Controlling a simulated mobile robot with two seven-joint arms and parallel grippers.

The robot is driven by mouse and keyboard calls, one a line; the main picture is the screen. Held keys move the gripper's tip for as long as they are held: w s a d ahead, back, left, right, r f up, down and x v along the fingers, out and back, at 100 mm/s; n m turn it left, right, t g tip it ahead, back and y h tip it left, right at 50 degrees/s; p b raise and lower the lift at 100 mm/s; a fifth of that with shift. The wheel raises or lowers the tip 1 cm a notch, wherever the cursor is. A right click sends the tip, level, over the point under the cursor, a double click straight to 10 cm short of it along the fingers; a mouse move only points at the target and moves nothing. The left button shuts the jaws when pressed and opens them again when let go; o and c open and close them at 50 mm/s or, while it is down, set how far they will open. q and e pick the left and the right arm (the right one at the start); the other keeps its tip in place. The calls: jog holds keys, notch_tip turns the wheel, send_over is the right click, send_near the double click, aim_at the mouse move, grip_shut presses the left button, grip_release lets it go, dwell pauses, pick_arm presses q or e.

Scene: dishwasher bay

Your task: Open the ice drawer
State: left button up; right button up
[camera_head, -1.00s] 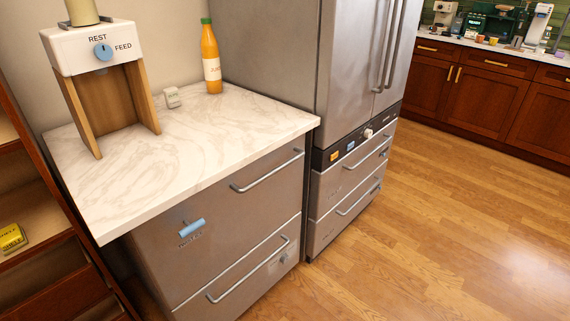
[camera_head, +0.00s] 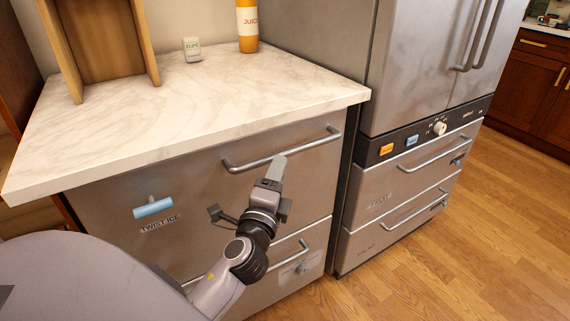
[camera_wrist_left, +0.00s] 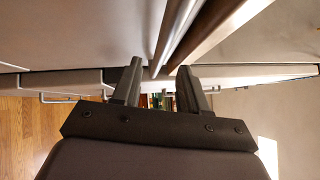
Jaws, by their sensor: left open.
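The upper steel drawer (camera_head: 205,195) under the marble counter bears the label "TWIST ICE" below a light-blue lever (camera_head: 153,207), which lies about level. The drawer front looks shut. Its long bar handle (camera_head: 238,166) runs near the drawer's top edge. My left gripper (camera_head: 275,170) is open in front of the right half of this handle and overlaps it in the head view. In the left wrist view a long bar (camera_wrist_left: 176,35) runs down toward the gap between the two spread fingers (camera_wrist_left: 160,78); contact cannot be told. My right gripper is not in view.
A lower drawer with its own handle (camera_head: 300,248) sits below, partly hidden by my arm. A fridge (camera_head: 405,70) with two lower drawers stands at the right. The counter (camera_head: 200,110) holds a wooden dispenser, a juice bottle and a small white block. Floor at right is clear.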

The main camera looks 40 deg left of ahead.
aim_at(284, 154)
pick_arm(q)
jog(key=shift+p+x, duration=0.3)
jog(key=shift+x, duration=3)
grip_shut()
